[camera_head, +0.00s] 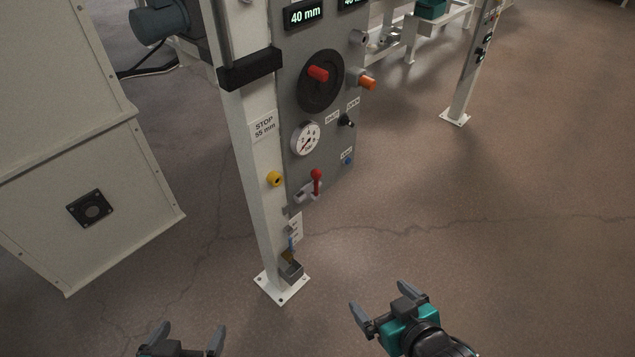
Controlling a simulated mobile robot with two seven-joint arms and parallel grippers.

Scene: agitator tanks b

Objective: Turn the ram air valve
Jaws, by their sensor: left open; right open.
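A red-handled lever on a silver valve body (308,192) sits low on the grey control panel (300,85); it looks like the ram air valve, but I cannot read a label naming it. Its red knob points up. My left gripper (191,333) is open and empty at the bottom edge, well below and left of the panel. My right gripper (381,301) is open and empty over the floor, below and right of the lever. Neither gripper touches anything.
The panel also carries a black handwheel (319,92) with a red grip, a pressure gauge (306,139), an orange knob (366,82) and a black switch (346,121). A white post (257,190) with a yellow button (274,179) stands left of it. A beige cabinet (60,150) is far left.

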